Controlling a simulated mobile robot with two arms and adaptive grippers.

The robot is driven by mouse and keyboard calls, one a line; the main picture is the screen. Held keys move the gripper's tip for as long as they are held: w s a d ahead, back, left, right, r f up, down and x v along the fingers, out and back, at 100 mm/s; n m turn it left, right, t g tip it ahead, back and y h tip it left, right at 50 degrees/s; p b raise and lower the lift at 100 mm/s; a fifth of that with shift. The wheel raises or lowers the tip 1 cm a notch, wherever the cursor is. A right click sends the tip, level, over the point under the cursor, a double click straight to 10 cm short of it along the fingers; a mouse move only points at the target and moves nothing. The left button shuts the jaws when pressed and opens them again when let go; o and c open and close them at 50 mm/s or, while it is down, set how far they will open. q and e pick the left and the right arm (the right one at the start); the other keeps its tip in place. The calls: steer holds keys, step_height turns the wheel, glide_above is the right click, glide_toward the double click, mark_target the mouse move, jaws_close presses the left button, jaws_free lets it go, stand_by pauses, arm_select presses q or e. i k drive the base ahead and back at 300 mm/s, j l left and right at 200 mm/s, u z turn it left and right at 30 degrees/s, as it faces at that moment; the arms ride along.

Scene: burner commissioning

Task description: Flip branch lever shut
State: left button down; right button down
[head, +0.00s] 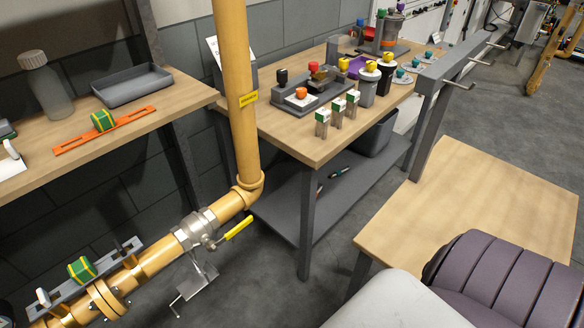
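The branch lever (236,229) is a yellow handle on a silver valve body (195,229). The valve sits in the yellow gas pipe (152,259), which climbs from lower left to an elbow and then rises vertically. The lever points up and to the right, roughly in line with the sloping pipe run. Its free end stands clear beside the pipe, with nothing touching it. Neither of my grippers is in view.
A grey bracket (196,278) hangs below the valve. The vertical pipe (236,95) stands before a workbench (291,143) holding several devices. A left shelf (150,125) carries a grey tray (132,86). A wooden table (480,205) is at right. Floor shows between pipe and table.

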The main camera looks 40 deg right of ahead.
mark_target(228, 233)
steer(key=z, duration=0.7)
